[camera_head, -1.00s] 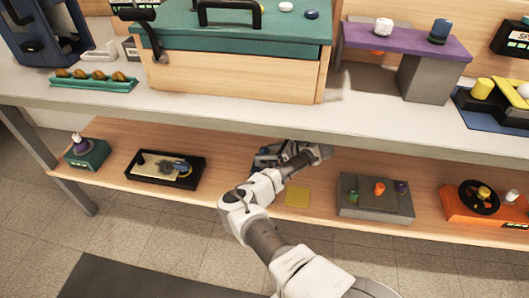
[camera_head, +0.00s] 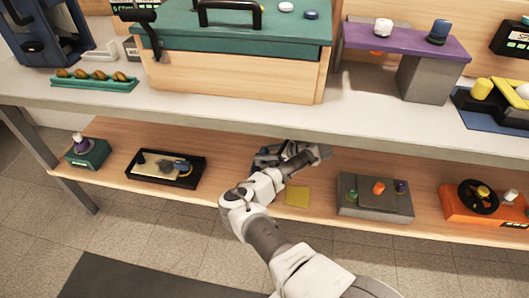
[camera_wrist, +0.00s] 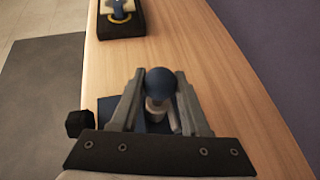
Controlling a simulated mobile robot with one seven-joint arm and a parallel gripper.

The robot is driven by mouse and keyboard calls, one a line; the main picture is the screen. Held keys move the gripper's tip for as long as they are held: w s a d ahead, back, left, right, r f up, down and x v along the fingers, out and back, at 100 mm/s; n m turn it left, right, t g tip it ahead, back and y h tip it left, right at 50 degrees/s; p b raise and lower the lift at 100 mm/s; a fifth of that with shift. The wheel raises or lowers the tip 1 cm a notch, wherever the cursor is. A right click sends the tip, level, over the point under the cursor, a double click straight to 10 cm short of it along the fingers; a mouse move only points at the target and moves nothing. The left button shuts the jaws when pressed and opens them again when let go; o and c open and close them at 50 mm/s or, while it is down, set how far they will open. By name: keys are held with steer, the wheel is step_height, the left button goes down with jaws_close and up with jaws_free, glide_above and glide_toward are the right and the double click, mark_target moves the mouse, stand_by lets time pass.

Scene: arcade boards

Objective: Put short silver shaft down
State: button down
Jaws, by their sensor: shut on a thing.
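My gripper (camera_wrist: 159,82) is shut on the short silver shaft (camera_wrist: 155,112), which carries a round dark blue knob (camera_wrist: 160,80) between the fingertips. A blue block (camera_wrist: 124,112) with a black knob (camera_wrist: 79,122) at its left shows below and behind the fingers. I cannot tell whether the shaft touches the block. In the head view my gripper (camera_head: 268,156) is over the lower wooden shelf, near its back. The shaft is hidden there.
On the lower shelf, a black tray (camera_head: 134,176) stands left of my gripper; it also shows in the wrist view (camera_wrist: 106,30). A yellow square (camera_head: 297,196), a grey box (camera_head: 370,208) and an orange box (camera_head: 462,209) lie to the right. The grey upper tabletop (camera_head: 220,112) overhangs.

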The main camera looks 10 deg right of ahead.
steer(key=shift+f, duration=0.1)
steer(key=shift+c, duration=1.6)
jaws_free()
steer(key=shift+d, duration=0.1)
steer(key=p+v, duration=0.5)
steer(key=v, duration=0.2)
steer(key=shift+p, duration=0.35)
